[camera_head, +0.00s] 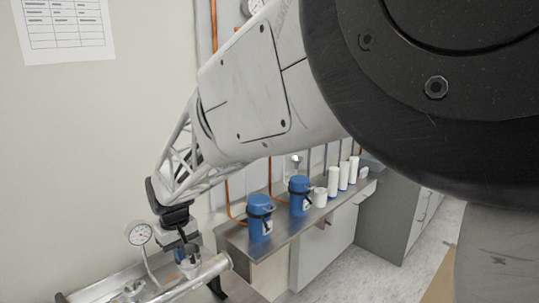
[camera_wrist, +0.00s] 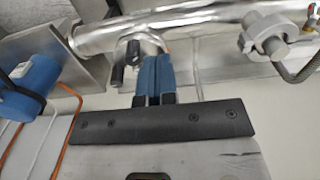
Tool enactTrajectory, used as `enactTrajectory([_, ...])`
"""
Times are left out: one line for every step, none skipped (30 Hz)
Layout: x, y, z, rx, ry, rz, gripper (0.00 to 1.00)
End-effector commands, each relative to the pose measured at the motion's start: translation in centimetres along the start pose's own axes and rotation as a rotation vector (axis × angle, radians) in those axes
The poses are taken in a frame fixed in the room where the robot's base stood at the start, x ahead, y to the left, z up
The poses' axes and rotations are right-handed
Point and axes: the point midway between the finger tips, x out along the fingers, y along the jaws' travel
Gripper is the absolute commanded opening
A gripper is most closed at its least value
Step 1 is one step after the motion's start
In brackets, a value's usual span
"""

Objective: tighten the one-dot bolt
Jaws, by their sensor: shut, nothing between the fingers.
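My gripper (camera_wrist: 152,58) shows its blue fingers shut together in the wrist view, with nothing between them. The fingertips overlap a short metal port (camera_wrist: 150,42) on the shiny pipe (camera_wrist: 190,25); I cannot tell whether they touch it. Two dark cylindrical pieces (camera_wrist: 132,52) are just left of the fingers; they may be bolt parts, but no dot mark is readable. In the head view my gripper (camera_head: 188,266) is at the lower left, over the metal pipe (camera_head: 205,275). The one-dot bolt cannot be made out there.
A round gauge (camera_head: 140,234) stands close left of my gripper. A metal clamp (camera_wrist: 268,35) with a braided hose is right of the fingers in the wrist view. Blue containers (camera_head: 260,217) and white cylinders stand on the bench (camera_head: 290,228) to the right. A wall is behind.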

Motion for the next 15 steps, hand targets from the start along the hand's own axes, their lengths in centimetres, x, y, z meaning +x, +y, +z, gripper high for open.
enactTrajectory([1.8, -0.21, 0.53, -0.001, -0.027, -0.005, 0.0])
enactTrajectory([1.8, -0.22, 0.53, -0.001, -0.027, -0.005, 0.0])
enactTrajectory([1.8, -0.24, 0.53, -0.001, -0.027, -0.005, 0.0])
enactTrajectory([1.8, -0.25, 0.54, -0.001, -0.027, -0.005, 0.0])
enactTrajectory([1.8, -0.26, 0.56, -0.002, -0.027, -0.005, 0.0])
enactTrajectory([1.79, -0.27, 0.59, -0.002, -0.027, -0.005, 0.0])
enactTrajectory([1.8, -0.28, 0.64, -0.002, -0.027, -0.005, 0.0])
enactTrajectory([1.8, -0.29, 0.69, -0.002, -0.027, -0.005, 0.0])
enactTrajectory([1.8, -0.3, 0.78, -0.002, -0.027, -0.005, 0.0])
enactTrajectory([1.8, -0.31, 0.86, -0.002, -0.027, -0.006, 0.0])
enactTrajectory([1.8, -0.32, 0.93, -0.002, -0.027, -0.006, 0.0])
enactTrajectory([1.81, -0.33, 1.04, -0.002, -0.027, -0.006, 0.0])
enactTrajectory([1.81, -0.33, 1.12, -0.002, -0.028, -0.006, 0.0])
enactTrajectory([1.81, -0.34, 1.19, -0.002, -0.028, -0.006, 0.0])
enactTrajectory([1.82, -0.34, 1.27, -0.002, -0.028, -0.006, 0.0])
